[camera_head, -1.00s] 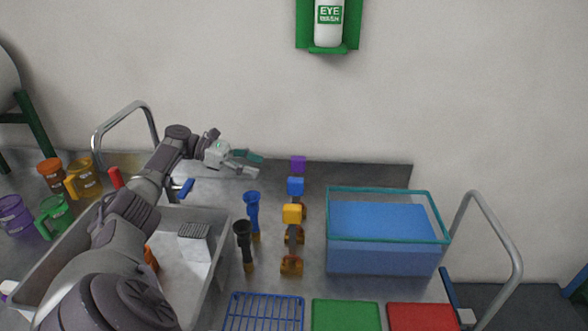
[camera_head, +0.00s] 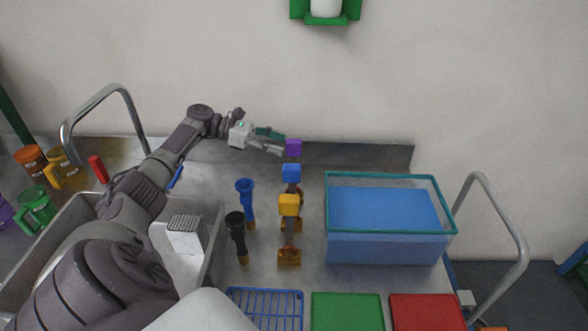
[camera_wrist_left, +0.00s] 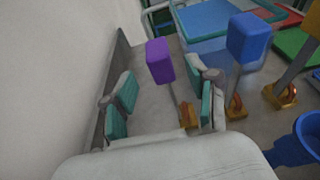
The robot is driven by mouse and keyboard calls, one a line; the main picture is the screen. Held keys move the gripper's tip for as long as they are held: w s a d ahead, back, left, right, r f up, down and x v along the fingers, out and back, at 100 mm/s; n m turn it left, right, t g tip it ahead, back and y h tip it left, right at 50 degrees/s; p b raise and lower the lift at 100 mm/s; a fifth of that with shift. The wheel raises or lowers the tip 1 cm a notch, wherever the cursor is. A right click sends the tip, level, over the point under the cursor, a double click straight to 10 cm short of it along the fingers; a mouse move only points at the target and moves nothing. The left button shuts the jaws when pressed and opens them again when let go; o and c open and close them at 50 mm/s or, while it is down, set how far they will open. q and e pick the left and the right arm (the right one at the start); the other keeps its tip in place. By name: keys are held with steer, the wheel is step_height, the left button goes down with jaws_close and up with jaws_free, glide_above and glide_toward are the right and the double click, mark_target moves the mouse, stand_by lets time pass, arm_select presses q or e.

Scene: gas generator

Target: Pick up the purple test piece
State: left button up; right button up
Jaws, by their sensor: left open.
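The purple test piece (camera_head: 293,147) is a small block at the back of the metal table, in line behind the blue and yellow ones. In the left wrist view the purple test piece (camera_wrist_left: 160,61) tops a thin stem with a brass-coloured foot. My left gripper (camera_head: 282,143) reaches in from the left and its fingertips are just left of the purple block. In the left wrist view my left gripper (camera_wrist_left: 162,93) is open, with the purple piece ahead between the teal-padded fingers, and nothing is held. My right gripper is not in view.
The blue-topped piece (camera_head: 291,174) and yellow-topped piece (camera_head: 289,205) stand close in front. Blue (camera_head: 245,202) and black (camera_head: 236,237) funnel-like parts stand left of them. A water tank (camera_head: 388,245) stands to the right. A wall rises behind the table.

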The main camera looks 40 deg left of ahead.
mark_target(294, 148)
arm_select(q)
steer(key=b+x, duration=0.2)
steer(key=x, duration=0.3)
steer(key=shift+f, duration=0.15)
steer(key=shift+w+d, duration=0.1)
steer(key=shift+d, duration=0.05)
steer(key=shift+c, duration=0.8)
jaws_close()
